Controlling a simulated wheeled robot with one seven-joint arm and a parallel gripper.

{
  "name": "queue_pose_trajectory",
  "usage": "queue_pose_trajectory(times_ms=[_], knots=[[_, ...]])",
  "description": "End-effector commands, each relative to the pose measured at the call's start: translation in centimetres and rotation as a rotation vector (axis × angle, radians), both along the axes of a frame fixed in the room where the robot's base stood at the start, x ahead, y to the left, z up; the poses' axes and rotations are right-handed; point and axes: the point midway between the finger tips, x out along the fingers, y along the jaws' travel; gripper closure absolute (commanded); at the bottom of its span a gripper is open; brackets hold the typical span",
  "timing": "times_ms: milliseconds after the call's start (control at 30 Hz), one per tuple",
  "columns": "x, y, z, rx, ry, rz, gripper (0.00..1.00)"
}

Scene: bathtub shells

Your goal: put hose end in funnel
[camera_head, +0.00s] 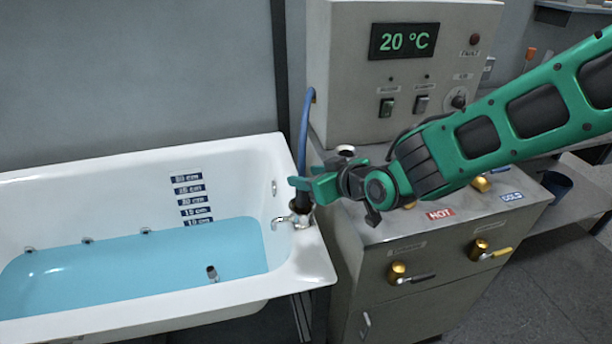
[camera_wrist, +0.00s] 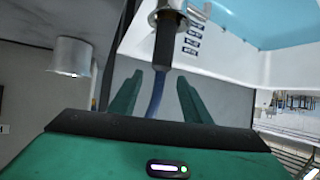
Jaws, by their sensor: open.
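In the head view the funnel (camera_head: 301,220) is by the tub corner, partly covered by my gripper (camera_head: 304,186). My gripper (camera_wrist: 160,77) is open, with a finger on each side of the hose and gaps visible.
The white bathtub (camera_head: 262,165) holds blue water. A metal tap (camera_head: 281,222) is on its rim. A grey cabinet (camera_head: 440,290) with brass valves and a control box (camera_head: 345,60) stands at the right. A short metal cylinder (camera_wrist: 72,60) shows in the wrist view.

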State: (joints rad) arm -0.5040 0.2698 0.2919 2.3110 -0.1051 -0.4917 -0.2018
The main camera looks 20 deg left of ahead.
Motion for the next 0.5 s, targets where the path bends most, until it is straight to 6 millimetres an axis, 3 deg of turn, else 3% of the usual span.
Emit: queue_pose_trajectory(times_ms=[500], knots=[[-4.0,-5.6,3.9,0.001,-0.002,-0.002,0.56]])
